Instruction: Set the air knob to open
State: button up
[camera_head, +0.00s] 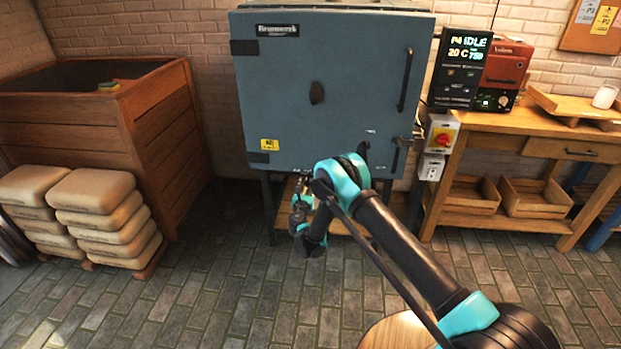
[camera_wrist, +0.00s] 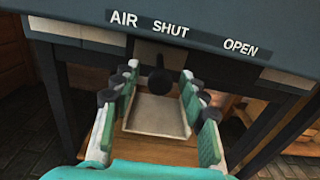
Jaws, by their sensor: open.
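The air knob (camera_wrist: 160,80) is a dark round knob under the kiln's lower front edge, below the printed words AIR, SHUT and OPEN in the wrist view. It hangs nearer SHUT than OPEN. My gripper (camera_wrist: 163,87) is open, with its green-padded fingers on either side of the knob in the picture. I cannot tell whether they touch it. In the head view my gripper (camera_head: 303,190) is in front of the lower part of the blue-grey kiln (camera_head: 355,75), and the knob cannot be made out there.
A wooden shelf (camera_wrist: 150,150) and a pale tray (camera_wrist: 157,115) lie below the gripper. Kiln legs stand on both sides. A red switch box (camera_head: 441,137) and workbench (camera_head: 500,129) are at right. Stacked sacks (camera_head: 95,195) and a wooden bin (camera_head: 165,115) are at left. The floor in front is partly clear.

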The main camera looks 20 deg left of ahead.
jog(key=shift+w+a, duration=0.1)
jog(key=shift+w, duration=0.3)
grip_shut()
